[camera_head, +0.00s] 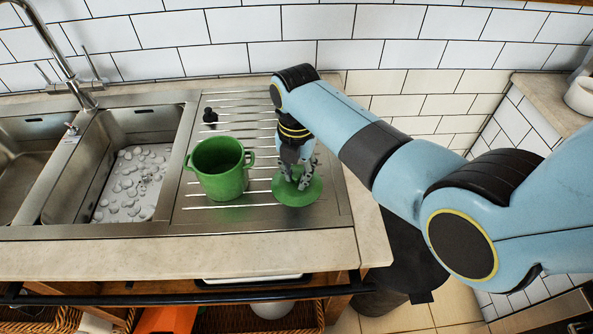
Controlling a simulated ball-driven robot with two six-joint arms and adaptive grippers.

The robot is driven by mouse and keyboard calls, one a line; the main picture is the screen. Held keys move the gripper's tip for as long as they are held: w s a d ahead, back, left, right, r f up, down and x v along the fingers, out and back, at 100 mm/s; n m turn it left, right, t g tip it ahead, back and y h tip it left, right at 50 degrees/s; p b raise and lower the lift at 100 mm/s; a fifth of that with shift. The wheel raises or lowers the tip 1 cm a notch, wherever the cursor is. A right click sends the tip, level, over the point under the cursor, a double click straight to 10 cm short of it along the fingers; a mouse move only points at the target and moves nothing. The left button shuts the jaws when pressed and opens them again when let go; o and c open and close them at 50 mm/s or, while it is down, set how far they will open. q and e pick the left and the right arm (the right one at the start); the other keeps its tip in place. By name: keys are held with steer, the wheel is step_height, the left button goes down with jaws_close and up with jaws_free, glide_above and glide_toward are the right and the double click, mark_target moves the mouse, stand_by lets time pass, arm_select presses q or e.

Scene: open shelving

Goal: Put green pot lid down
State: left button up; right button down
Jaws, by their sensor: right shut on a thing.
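The green pot lid (297,193) is at the right part of the metal drainboard, to the right of the green pot (219,168). My right gripper (299,178) points down over the lid and is shut on it near its middle; its fingers hide the lid's knob. The lid looks level and close to the drainboard, but I cannot tell whether it touches. The pot stands upright and open on the drainboard, a small gap from the lid. My left gripper is not in view.
A small black object (210,117) stands behind the pot on the drainboard (262,215). A sink (115,185) with a tap is on the left. The counter's front edge (180,258) is close below, and a tiled wall (235,42) stands behind.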

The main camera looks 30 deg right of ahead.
mark_target(297, 174)
steer(key=c, duration=1.2)
jaws_free()
steer(key=shift+w+r, duration=0.1)
steer(key=shift+r, duration=0.4)
step_height(297, 174, up, 11)
steer(key=shift+r+p, duration=0.15)
steer(key=shift+p, duration=0.15)
